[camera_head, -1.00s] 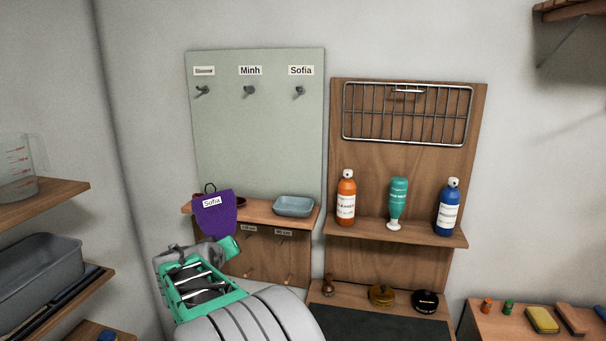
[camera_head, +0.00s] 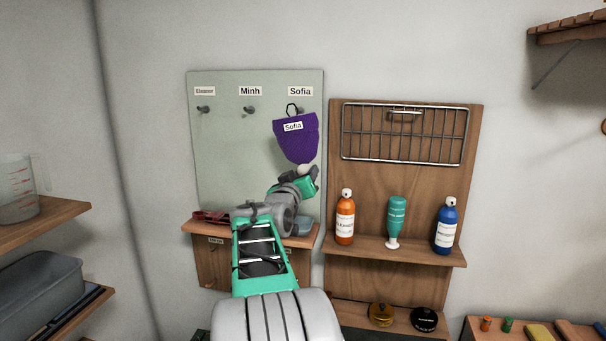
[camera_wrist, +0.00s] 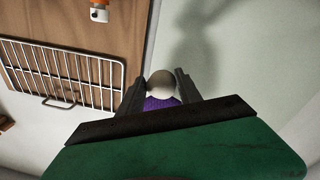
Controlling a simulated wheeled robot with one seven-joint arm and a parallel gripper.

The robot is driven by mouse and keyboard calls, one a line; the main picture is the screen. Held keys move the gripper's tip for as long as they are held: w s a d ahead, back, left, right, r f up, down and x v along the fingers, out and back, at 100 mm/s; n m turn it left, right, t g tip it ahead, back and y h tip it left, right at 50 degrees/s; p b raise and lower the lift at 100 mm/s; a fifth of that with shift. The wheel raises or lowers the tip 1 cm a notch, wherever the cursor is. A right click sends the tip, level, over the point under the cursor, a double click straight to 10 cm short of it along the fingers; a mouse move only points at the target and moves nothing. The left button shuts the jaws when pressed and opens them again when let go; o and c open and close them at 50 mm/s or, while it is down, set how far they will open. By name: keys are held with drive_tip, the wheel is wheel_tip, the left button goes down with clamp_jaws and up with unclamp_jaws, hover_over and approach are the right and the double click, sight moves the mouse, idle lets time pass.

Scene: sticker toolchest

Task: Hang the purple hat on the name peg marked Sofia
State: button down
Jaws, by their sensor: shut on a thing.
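The purple hat (camera_head: 296,145) carries a white label reading Sofia and has a dark loop at its top. It hangs loop-up in front of the green peg board, just below the Sofia name label (camera_head: 300,91). The loop is close to the Sofia peg (camera_head: 313,110); I cannot tell whether they touch. My gripper (camera_head: 305,174) is below the hat, shut on its pale bobble end. In the wrist view, the two dark fingers (camera_wrist: 161,88) hold the pale bobble, with a little of the purple hat (camera_wrist: 160,103) showing.
The peg board (camera_head: 230,150) also has the Minh peg (camera_head: 250,110) and another labelled peg (camera_head: 204,109). A shelf (camera_head: 190,229) with a red item and a blue dish stands below. To the right are a wire basket (camera_head: 404,135) and several bottles on a wooden shelf (camera_head: 420,252).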

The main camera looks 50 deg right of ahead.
drive_tip(key=shift+f+p+x, duration=0.2)
drive_tip(key=shift+p+x, duration=1.05)
drive_tip(key=shift+x, duration=0.4)
drive_tip(key=shift+f+p+x, duration=0.15)
drive_tip(key=shift+p+x, duration=1.1)
drive_tip(key=shift+x, duration=0.35)
drive_tip(key=shift+w+d+f+b, duration=0.5)
drive_tip(key=shift+d+f+b, duration=0.15)
drive_tip(key=shift+b, duration=0.3)
drive_tip(key=c, duration=0.7)
unclamp_jaws()
